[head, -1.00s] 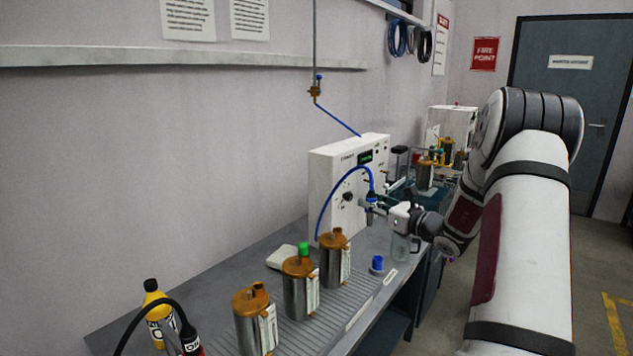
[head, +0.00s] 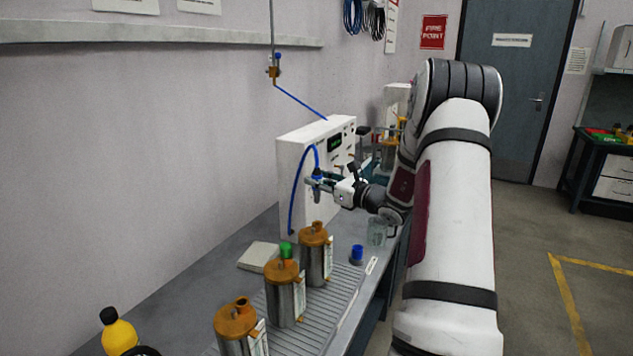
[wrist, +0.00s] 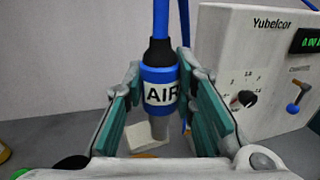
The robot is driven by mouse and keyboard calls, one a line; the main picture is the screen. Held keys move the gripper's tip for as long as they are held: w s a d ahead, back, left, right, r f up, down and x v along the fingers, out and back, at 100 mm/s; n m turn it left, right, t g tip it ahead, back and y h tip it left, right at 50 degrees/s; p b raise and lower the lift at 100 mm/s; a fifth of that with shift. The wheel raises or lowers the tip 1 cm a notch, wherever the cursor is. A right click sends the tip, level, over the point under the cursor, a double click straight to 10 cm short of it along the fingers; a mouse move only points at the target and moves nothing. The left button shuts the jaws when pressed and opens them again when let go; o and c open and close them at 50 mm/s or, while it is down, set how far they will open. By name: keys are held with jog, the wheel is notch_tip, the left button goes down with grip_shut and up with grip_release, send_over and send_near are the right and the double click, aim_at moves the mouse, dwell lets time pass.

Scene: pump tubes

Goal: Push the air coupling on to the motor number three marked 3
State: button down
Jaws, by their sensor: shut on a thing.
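My gripper (head: 318,182) is shut on the blue air coupling (wrist: 158,90), which carries a white label reading AIR. The coupling hangs nozzle down from a blue hose (wrist: 161,18), held in the air in front of the white test box. It also shows small in the head view (head: 317,188).
The white box (head: 300,165) with dials and a display stands behind the gripper. A blue cap (head: 357,253) and a glass jar (head: 377,234) sit near the bench's front edge. A pale pad (head: 259,256) lies behind the motors. A yellow bottle (head: 119,335) stands near left.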

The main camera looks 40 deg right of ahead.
aim_at(319, 200)
jog(key=shift+f+b, duration=1.6)
jog(key=shift+f, duration=1.3)
jog(key=shift+f+b, duration=1.25)
jog(key=shift+f, duration=0.6)
jog(key=c, duration=1.2)
grip_release()
jog(key=shift+c, duration=0.2)
jog(key=shift+s, duration=0.1)
jog(key=s+d, duration=0.1)
jog(key=s, duration=1)
jog(key=shift+s+d, duration=0.15)
jog(key=shift+s, duration=0.25)
